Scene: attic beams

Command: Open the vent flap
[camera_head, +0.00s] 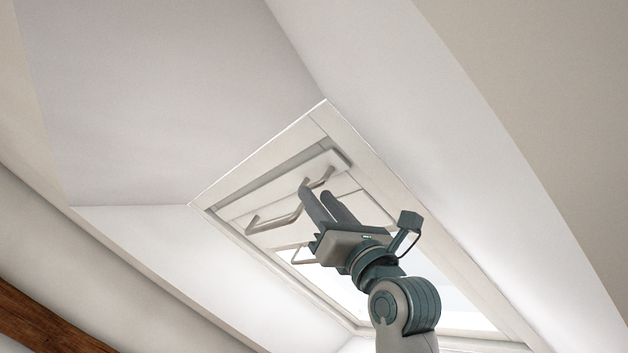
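The vent flap (285,188) is a pale board across the top of the slanted roof window. It carries a grey bar handle (272,224), and part of that handle is hidden behind my gripper's fingers.
The white window frame (375,172) surrounds the flap and the bright pane (458,303). A second, smaller handle (301,257) shows below the flap, left of my gripper. Sloping white walls close in on both sides. A brown beam (40,325) is at the lower left.

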